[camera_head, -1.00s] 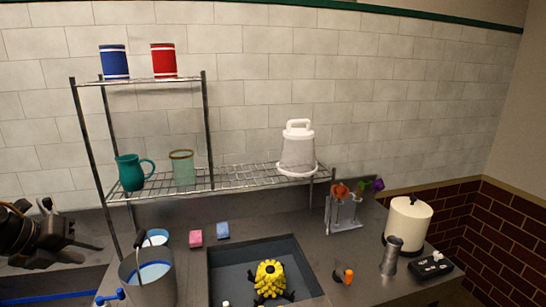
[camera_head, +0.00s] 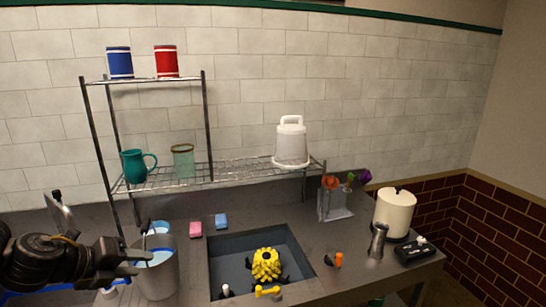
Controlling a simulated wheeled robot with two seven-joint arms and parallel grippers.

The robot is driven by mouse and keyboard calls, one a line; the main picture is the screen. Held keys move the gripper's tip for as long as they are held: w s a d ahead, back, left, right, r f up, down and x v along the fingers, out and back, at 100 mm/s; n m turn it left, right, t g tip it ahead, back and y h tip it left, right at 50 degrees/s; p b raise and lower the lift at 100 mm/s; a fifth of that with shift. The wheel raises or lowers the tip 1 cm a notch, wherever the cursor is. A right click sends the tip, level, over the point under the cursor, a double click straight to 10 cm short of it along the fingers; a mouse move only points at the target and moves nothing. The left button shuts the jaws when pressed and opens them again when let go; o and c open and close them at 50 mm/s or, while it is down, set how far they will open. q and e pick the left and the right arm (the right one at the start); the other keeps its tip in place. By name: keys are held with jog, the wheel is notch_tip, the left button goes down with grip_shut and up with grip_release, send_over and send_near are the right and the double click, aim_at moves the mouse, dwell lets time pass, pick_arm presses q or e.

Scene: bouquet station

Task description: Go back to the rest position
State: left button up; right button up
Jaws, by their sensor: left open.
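My left gripper (camera_head: 126,262) is at the lower left, its dark fingers pointing right. It is open, with nothing seen between its fingers, and it overlaps the left side of the metal bucket (camera_head: 160,277) in the picture. I cannot tell whether it touches the bucket. My right gripper does not show.
A wire shelf (camera_head: 225,172) holds a teal pitcher (camera_head: 134,167), a green glass jar (camera_head: 183,163) and a white container (camera_head: 291,144). Yellow flowers (camera_head: 266,264) stand in the sink (camera_head: 228,268). Flowers in a rack (camera_head: 334,205) and a cream canister (camera_head: 394,213) stand right.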

pick_arm(q)
jog(key=s+d+f+n+t, duration=0.2)
jog(key=d+f+n+t, duration=0.1)
jog(key=d+f+n, duration=0.8)
jog(key=s+a+f+n+g+y, duration=0.1)
jog(key=s+f+n+g+y, duration=0.25)
jog(key=s+f+n, duration=0.75)
jog(key=s+a+f+n+g+y, duration=0.15)
jog(key=s+f+n+g, duration=0.45)
jog(key=s, duration=0.8)
notch_tip(320, 180, down, 30)
jog(key=s, duration=0.3)
jog(key=s+a+f+g+b, duration=0.1)
jog(key=s+a+f, duration=0.1)
jog(key=s+f, duration=1.2)
jog(key=shift+s+a+f+y, duration=0.15)
jog(key=shift+s+y, duration=0.15)
jog(key=shift+s, duration=0.3)
